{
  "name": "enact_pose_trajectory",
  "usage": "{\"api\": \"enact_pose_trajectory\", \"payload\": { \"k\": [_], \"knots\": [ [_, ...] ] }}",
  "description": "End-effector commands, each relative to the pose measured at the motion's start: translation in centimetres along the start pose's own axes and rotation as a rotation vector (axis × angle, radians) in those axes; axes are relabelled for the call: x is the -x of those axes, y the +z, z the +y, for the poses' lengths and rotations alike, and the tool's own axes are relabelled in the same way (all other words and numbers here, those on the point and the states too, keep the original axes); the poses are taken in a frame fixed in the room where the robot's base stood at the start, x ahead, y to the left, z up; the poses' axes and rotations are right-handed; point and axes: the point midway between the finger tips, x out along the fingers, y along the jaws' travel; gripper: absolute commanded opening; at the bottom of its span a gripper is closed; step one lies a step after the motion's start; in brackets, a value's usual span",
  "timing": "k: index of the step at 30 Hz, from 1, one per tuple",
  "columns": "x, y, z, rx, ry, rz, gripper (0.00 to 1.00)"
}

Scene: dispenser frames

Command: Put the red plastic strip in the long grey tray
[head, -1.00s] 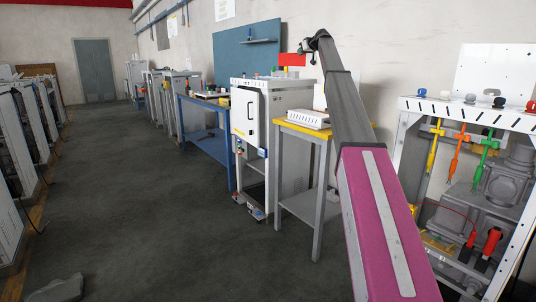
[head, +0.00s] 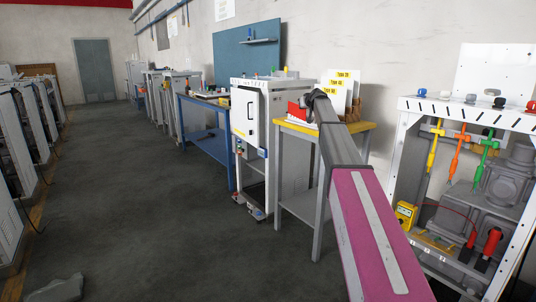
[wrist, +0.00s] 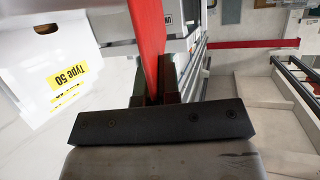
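My gripper (wrist: 154,88) is shut on the red plastic strip (wrist: 148,35), which extends away from the fingers in the wrist view. In the head view the red strip (head: 297,112) shows low over the yellow-topped table (head: 362,126), by the dark end of my arm. A pale slotted body (wrist: 195,62) lies just beside and beyond the strip in the wrist view; it looks like the long grey tray. I cannot tell whether the strip touches it. In the head view the tray is hidden behind the strip and my arm.
White folders with yellow type labels (head: 340,85) stand at the back of the table and show close on the left in the wrist view (wrist: 50,60). A white cabinet (head: 247,118) is left of the table. A machine frame (head: 403,140) stands to the right.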

Motion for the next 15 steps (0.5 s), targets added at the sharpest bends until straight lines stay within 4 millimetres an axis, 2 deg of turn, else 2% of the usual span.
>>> {"api": "enact_pose_trajectory", "payload": {
  "k": [1, 3, 8, 15],
  "knots": [
    [1.5, 3.5, -1.0, -0.009, 0.020, -0.003, 0.00],
    [2.6, 7.0, -1.7, -0.021, 0.050, -0.003, 0.00],
    [5.6, 14.6, -3.5, -0.047, 0.114, -0.003, 0.00],
    [11.7, 25.6, -6.6, -0.081, 0.197, -0.003, 0.00]
  ]
}}
